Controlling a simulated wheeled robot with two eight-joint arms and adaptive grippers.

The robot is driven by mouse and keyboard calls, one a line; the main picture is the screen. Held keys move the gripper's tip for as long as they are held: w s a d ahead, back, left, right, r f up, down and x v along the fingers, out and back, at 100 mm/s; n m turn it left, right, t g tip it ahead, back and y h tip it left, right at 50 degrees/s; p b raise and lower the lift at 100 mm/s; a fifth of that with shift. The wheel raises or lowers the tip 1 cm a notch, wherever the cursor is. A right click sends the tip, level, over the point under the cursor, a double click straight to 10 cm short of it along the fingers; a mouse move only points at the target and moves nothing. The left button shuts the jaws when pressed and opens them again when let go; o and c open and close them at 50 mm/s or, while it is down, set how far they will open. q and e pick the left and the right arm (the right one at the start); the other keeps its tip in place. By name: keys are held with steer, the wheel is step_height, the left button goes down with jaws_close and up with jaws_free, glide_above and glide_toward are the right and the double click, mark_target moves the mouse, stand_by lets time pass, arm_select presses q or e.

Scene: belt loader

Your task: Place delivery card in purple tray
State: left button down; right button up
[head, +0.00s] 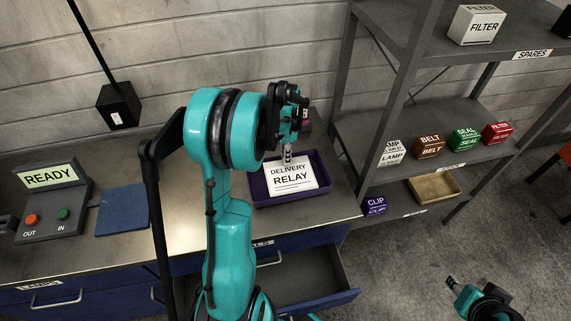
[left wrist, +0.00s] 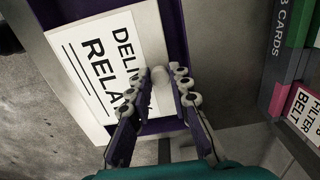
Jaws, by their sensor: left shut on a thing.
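The delivery card (head: 292,182) is a white plate lettered DELIVERY RELAY, with a small pale knob at its far edge. It appears within the rim of the purple tray (head: 262,200) on the bench; I cannot tell whether it touches the tray floor. My left gripper (head: 288,152) is shut on the card's knob. The left wrist view shows its fingers (left wrist: 160,84) on both sides of the knob, with the card (left wrist: 88,68) and the purple tray's wall (left wrist: 178,50) behind. My right gripper (head: 452,284) is low at the right, away from the bench, its jaws too small to judge.
A READY panel (head: 50,177) with red and green buttons and a blue pad (head: 123,208) are on the bench's left. A drawer (head: 310,290) stands open below the tray. A shelf rack (head: 435,120) with labelled blocks and a tan tray (head: 434,188) stands at the right.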

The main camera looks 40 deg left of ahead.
arm_select(q)
steer(key=shift+w+a+f, duration=0.15)
steer(key=shift+a+f, duration=0.05)
steer(key=shift+f, duration=0.3)
step_height(320, 180, down, 3)
steer(key=shift+f+b, duration=0.15)
steer(key=shift+b, duration=0.5)
steer(key=c, duration=1.4)
jaws_free()
